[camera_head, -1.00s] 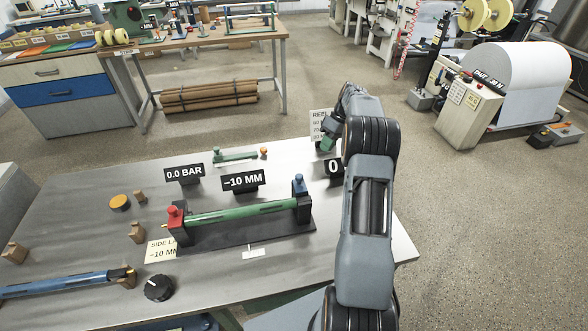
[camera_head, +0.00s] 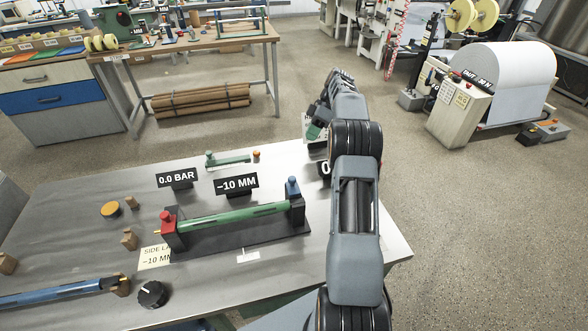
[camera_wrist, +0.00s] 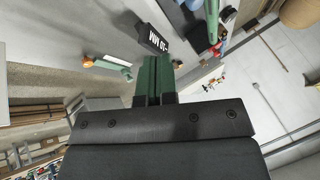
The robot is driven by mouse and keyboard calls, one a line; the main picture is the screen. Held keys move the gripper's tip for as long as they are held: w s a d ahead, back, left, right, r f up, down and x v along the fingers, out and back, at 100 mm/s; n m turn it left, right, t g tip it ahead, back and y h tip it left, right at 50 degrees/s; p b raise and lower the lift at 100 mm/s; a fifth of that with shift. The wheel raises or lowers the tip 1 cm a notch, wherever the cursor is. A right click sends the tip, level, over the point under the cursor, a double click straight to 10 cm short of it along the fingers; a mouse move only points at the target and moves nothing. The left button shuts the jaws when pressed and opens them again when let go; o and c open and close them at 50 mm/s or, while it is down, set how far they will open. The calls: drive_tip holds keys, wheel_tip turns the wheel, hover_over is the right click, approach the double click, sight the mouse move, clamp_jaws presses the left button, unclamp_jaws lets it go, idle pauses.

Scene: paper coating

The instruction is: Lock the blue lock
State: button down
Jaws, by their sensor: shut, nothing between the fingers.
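The blue lock (camera_head: 292,187) is a blue knob on the black block at the right end of the green roller (camera_head: 235,217). A red lock (camera_head: 167,219) stands on the block at the left end. My gripper (camera_head: 313,132) is beyond the blue lock, over the table's far right corner, apart from the lock and empty. In the wrist view its green fingers (camera_wrist: 154,80) are together. That view also shows part of the green roller (camera_wrist: 212,20) and a red part near it. I cannot make out the blue lock there.
The table (camera_head: 85,225) also holds a 0.0 BAR sign (camera_head: 177,178), a −10 MM sign (camera_head: 236,184), a green bar (camera_head: 229,161) with an orange knob, a black dial (camera_head: 152,294) and a blue roller (camera_head: 60,293). Open floor lies to the right.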

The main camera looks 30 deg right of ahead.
sight(293, 184)
drive_tip(key=s+a+f+p, duration=0.1)
drive_tip(key=s+a+f, duration=0.3)
drive_tip(key=a+f, duration=0.4)
drive_tip(key=shift+s+f, duration=0.15)
drive_tip(key=shift+f, duration=0.05)
idle(0.5)
